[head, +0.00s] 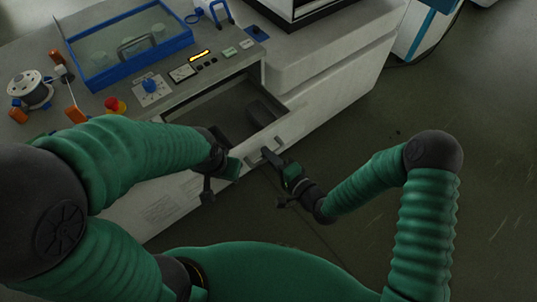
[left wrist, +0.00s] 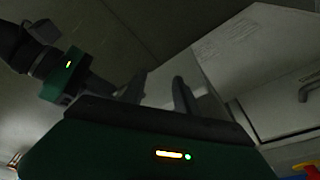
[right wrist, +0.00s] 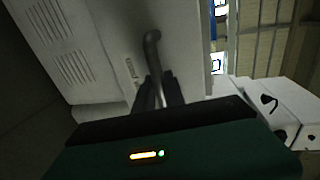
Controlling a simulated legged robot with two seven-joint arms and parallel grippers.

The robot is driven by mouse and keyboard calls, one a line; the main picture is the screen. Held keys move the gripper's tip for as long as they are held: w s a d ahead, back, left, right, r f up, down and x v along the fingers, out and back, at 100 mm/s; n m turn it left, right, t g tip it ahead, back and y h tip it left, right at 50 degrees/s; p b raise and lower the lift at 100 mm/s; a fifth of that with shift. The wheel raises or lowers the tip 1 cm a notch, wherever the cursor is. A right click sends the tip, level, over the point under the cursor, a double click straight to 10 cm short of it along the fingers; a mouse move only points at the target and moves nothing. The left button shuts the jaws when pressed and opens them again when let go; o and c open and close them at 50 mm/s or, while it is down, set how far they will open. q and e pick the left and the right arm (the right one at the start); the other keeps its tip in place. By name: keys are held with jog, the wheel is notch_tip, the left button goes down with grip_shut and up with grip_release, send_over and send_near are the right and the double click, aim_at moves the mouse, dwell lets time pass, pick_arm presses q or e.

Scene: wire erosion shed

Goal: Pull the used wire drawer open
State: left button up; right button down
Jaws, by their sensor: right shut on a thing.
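The used wire drawer (head: 290,126) stands partly open from the white machine, its dark inside showing in the head view. A dark item lies in it. My right gripper (head: 269,157) is at the drawer's front and shut on its bar handle (right wrist: 152,44). In the right wrist view the handle runs down between the fingers (right wrist: 160,92). My left gripper (head: 221,181) hangs in front of the machine, left of the right gripper. Its fingers (left wrist: 159,92) stand apart with nothing between them. My left forearm hides part of the machine front.
The machine top holds a blue-framed tank (head: 130,45), a wire spool (head: 30,88), a red emergency knob (head: 115,104) and a blue dial (head: 150,86). A white cabinet (head: 335,75) juts out right of the drawer. The floor (head: 430,105) at the right is clear.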

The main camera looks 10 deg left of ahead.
jog(key=shift+s+f, duration=0.15)
jog(key=shift+f, duration=0.1)
jog(key=c, duration=1.5)
grip_release()
jog(key=shift+o, duration=0.5)
jog(key=shift+r, duration=0.1)
jog(key=p+v, duration=0.3)
jog(key=v, duration=1.3)
jog(key=shift+d, duration=0.3)
